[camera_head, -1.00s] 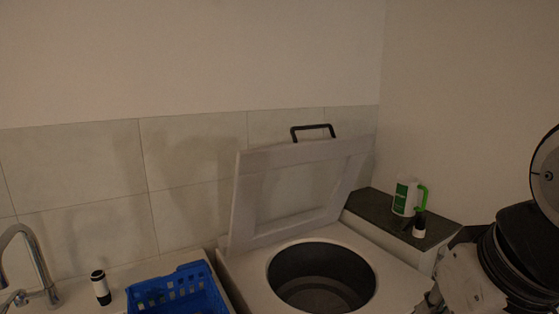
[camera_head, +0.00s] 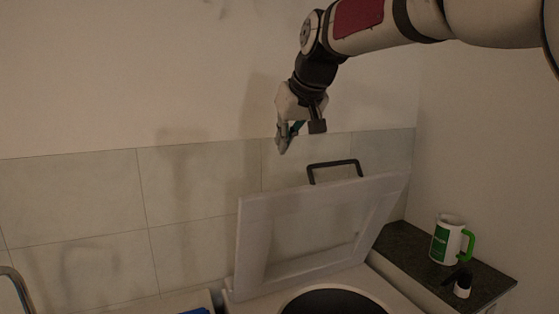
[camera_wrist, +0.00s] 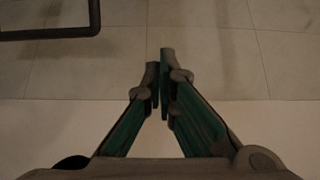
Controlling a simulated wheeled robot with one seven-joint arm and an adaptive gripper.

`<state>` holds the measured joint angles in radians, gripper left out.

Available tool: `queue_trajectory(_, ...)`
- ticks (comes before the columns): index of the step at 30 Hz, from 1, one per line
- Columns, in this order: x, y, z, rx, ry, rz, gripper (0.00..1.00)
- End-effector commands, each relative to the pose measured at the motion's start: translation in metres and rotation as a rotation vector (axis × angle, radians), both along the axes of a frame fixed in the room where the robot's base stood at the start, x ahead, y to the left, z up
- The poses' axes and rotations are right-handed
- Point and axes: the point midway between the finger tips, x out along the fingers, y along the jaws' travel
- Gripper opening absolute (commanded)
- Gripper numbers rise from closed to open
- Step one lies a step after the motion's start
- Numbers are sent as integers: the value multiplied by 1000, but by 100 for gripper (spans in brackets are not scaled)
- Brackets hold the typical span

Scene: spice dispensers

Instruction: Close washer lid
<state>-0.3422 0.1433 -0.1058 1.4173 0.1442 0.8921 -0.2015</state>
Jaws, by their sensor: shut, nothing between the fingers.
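The washer lid (camera_head: 246,235) stands raised, tilted slightly back toward the tiled wall. Its dark handle (camera_head: 333,164) sticks up from the top edge. The washer's round dark opening (camera_head: 332,303) shows below the lid, partly cut off by the frame. My gripper (camera_head: 282,150) is in the air above and left of the handle, near the wall, pointing down. In the wrist view my gripper (camera_wrist: 161,88) is shut with nothing between the fingertips, and the handle (camera_wrist: 62,33) lies at the upper left, apart from the fingers.
A white and green jug (camera_head: 446,241) and a small dark bottle with a white part (camera_head: 462,287) stand on a dark counter (camera_head: 407,244) at the right. A faucet (camera_head: 16,286) and a sliver of blue basket (camera_head: 196,311) show at lower left. The tiled wall (camera_head: 195,196) is close behind.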

Motion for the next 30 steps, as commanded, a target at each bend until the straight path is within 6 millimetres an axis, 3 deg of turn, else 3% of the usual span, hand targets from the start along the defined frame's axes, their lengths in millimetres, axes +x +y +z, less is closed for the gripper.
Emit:
queue_trajectory(17,57,24,-78,-2,5,-1,0)
queue_trajectory(21,35,15,-80,1,1,-3,0)
queue_trajectory(30,21,8,-88,0,1,-1,0)
